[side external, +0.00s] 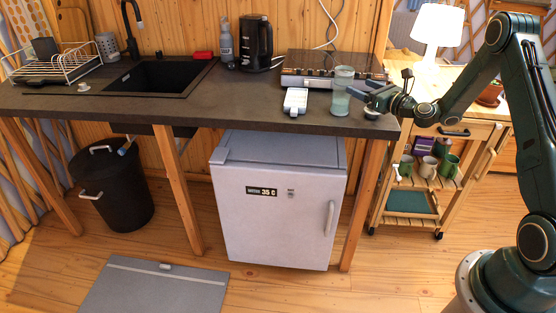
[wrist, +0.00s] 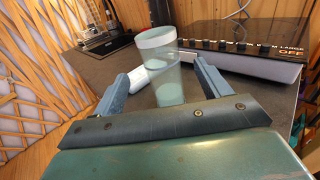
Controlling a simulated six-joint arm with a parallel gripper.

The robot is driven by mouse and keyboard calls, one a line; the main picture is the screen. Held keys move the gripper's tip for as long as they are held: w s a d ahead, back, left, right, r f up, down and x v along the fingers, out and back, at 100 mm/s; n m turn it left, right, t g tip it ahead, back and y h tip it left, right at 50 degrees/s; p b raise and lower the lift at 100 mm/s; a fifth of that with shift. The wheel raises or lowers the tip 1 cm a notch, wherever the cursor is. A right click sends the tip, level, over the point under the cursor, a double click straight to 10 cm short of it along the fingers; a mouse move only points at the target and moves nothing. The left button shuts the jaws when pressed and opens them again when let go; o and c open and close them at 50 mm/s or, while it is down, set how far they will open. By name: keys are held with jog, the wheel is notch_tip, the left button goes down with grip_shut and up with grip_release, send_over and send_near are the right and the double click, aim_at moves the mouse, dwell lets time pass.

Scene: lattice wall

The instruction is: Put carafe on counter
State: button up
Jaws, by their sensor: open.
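The carafe (side external: 341,92) is a tall greenish translucent vessel with a pale rim, standing upright on the dark counter (side external: 230,107) near its right end. In the wrist view the carafe (wrist: 160,62) stands just beyond and between my fingers, its lower part partly screened by the gripper. My gripper (side external: 358,91) is at the carafe's right side in the side view, low over the counter. The wrist view shows the gripper (wrist: 158,85) open, with a finger on each side of the carafe. I cannot tell whether either finger touches it.
A white object (side external: 295,101) lies left of the carafe. A dark cooktop (side external: 320,66) is behind it. A black kettle (side external: 256,44), a grey bottle (side external: 226,40) and a sink (side external: 155,76) are farther left. A wooden cart (side external: 425,200) stands right. The counter's front middle is clear.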

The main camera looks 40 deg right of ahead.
jog(key=shift+s, duration=1.05)
jog(key=s+a+r+n+g+y, duration=0.3)
jog(key=s+a+r+n+g, duration=0.15)
jog(key=a+n, duration=0.65)
jog(key=s+a+r+n+g+y, duration=0.25)
jog(key=a+r+n, duration=0.35)
jog(key=a+n, duration=0.5)
jog(key=s+a+r+n+g+h, duration=0.1)
jog(key=s+n, duration=0.6)
jog(key=s, duration=0.7)
jog(key=s+a+r+n+g+h, duration=0.1)
jog(key=s+n+g+h, duration=0.3)
jog(key=s, duration=1)
jog(key=n, duration=0.3)
jog(key=shift+s+a, duration=0.15)
jog(key=shift+a, duration=0.15)
jog(key=shift+h, duration=0.25)
